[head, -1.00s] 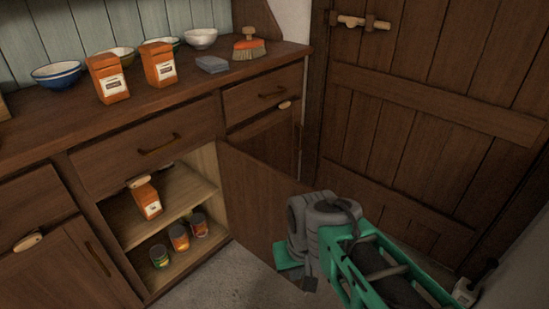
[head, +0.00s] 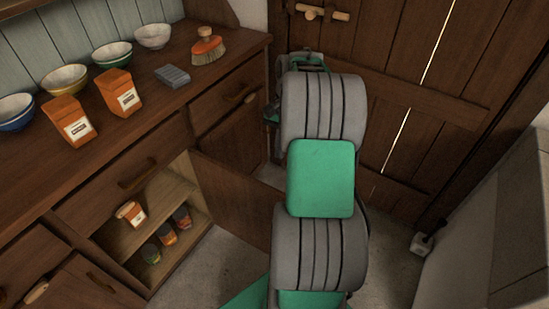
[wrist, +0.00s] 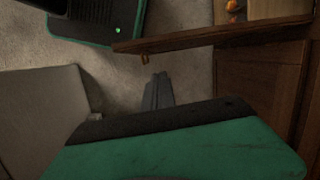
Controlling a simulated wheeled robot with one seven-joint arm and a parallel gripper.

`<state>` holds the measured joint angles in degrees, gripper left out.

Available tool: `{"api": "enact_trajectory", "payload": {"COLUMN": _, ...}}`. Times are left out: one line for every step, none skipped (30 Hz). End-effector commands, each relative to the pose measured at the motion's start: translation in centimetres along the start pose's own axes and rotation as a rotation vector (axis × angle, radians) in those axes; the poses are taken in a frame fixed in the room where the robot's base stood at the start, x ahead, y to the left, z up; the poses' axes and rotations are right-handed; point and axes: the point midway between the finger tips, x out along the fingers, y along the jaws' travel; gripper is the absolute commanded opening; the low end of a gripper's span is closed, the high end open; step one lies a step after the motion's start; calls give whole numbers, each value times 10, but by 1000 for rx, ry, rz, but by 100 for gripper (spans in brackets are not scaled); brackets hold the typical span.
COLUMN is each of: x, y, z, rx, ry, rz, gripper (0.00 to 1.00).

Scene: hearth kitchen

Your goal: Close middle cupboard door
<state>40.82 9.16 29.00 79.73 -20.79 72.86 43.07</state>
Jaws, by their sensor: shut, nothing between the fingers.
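The middle cupboard door (head: 228,190) stands wide open, swung out from the cabinet, partly hidden behind my arm in the head view. In the wrist view the door (wrist: 220,34) shows nearly edge-on, with a small wooden catch or knob (wrist: 145,58) near its free end. My gripper (wrist: 158,82) is shut and empty, on the outer-face side of the door, near its free end. A small gap seems to separate them. My gripper is hidden by the arm in the head view. The open cupboard (head: 150,225) shows a shelf inside.
An orange packet (head: 131,213) and several tins (head: 166,233) stand inside the cupboard. Bowls, packets and a brush (head: 207,47) are on the counter (head: 150,105). A plank door (head: 405,100) and pale wall (head: 480,200) bound the right. Floor (head: 215,262) before the cupboard is clear.

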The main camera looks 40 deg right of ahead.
Motion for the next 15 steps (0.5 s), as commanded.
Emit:
{"api": "enact_trajectory", "payload": {"x": -8, "y": 8, "z": -8, "rx": 40, "ry": -13, "rz": 0, "gripper": 0}}
{"api": "enact_trajectory", "payload": {"x": -7, "y": 10, "z": -12, "rx": 54, "ry": -17, "rz": 0, "gripper": 0}}
{"api": "enact_trajectory", "payload": {"x": -4, "y": 12, "z": -15, "rx": 66, "ry": -20, "rz": 0, "gripper": 0}}
{"api": "enact_trajectory", "payload": {"x": -1, "y": 13, "z": -16, "rx": 69, "ry": -20, "rz": 0, "gripper": 0}}
{"api": "enact_trajectory", "payload": {"x": 3, "y": 13, "z": -16, "rx": 70, "ry": -20, "rz": 0, "gripper": 0}}
{"api": "enact_trajectory", "payload": {"x": 10, "y": 12, "z": -16, "rx": 69, "ry": -19, "rz": 0, "gripper": 0}}
{"api": "enact_trajectory", "payload": {"x": 15, "y": 13, "z": -16, "rx": 69, "ry": -20, "rz": 1, "gripper": 0}}
{"api": "enact_trajectory", "payload": {"x": 21, "y": 13, "z": -15, "rx": 68, "ry": -21, "rz": 1, "gripper": 0}}
{"api": "enact_trajectory", "payload": {"x": 29, "y": 12, "z": -15, "rx": 67, "ry": -20, "rz": 1, "gripper": 0}}
{"api": "enact_trajectory", "payload": {"x": 35, "y": 13, "z": -15, "rx": 68, "ry": -20, "rz": 1, "gripper": 0}}
{"api": "enact_trajectory", "payload": {"x": 42, "y": 13, "z": -15, "rx": 68, "ry": -20, "rz": 1, "gripper": 0}}
{"api": "enact_trajectory", "payload": {"x": 50, "y": 12, "z": -15, "rx": 67, "ry": -18, "rz": 0, "gripper": 0}}
{"api": "enact_trajectory", "payload": {"x": 56, "y": 13, "z": -15, "rx": 68, "ry": -18, "rz": 0, "gripper": 0}}
{"api": "enact_trajectory", "payload": {"x": 63, "y": 13, "z": -15, "rx": 68, "ry": -18, "rz": 0, "gripper": 0}}
{"api": "enact_trajectory", "payload": {"x": 72, "y": 13, "z": -15, "rx": 68, "ry": -18, "rz": 0, "gripper": 0}}
